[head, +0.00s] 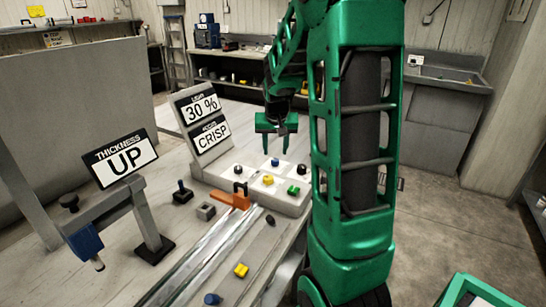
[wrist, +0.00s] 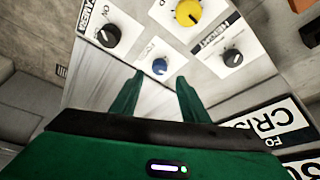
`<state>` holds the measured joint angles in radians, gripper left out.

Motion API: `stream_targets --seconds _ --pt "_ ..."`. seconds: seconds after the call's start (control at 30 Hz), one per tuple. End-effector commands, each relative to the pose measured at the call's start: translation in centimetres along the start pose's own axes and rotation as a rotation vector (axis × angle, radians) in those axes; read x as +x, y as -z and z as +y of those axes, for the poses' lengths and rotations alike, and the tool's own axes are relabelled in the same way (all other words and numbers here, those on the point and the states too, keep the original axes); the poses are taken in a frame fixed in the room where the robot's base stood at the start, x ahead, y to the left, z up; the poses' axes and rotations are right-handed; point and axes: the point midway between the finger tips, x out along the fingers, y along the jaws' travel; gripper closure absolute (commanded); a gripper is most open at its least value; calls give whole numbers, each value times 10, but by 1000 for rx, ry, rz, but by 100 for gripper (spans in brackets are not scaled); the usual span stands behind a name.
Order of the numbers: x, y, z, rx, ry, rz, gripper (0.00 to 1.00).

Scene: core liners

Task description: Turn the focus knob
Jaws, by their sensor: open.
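The control panel (head: 257,196) carries several knobs. A blue knob (head: 275,161) sits at its far edge; it also shows in the wrist view (wrist: 159,67) with a pointer mark, its label mostly cut off or too small to read, so I cannot confirm it is the focus knob. My gripper (head: 276,146) points down above the blue knob. In the wrist view its green fingers (wrist: 154,84) are apart with nothing between them, and the blue knob lies just beyond their tips. The focus sign (head: 211,135) reads CRISP.
Black knobs (head: 238,170) (head: 302,169) stand either side of the blue one, with a yellow knob (head: 268,180) and a green knob (head: 293,190) nearer. The light sign (head: 201,108) reads 30 %. A thickness sign (head: 122,158) reads UP. An orange piece (head: 231,200) sits on the rail.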

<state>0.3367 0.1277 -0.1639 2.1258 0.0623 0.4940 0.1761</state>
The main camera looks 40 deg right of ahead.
Motion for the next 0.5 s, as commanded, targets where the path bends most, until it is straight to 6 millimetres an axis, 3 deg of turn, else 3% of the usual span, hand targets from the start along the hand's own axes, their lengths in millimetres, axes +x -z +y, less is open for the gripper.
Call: stream_targets --seconds 0.2,0.5 --pt "-36 1 0 0 0 3 59" --pt "-51 0 0 0 0 -1 59"
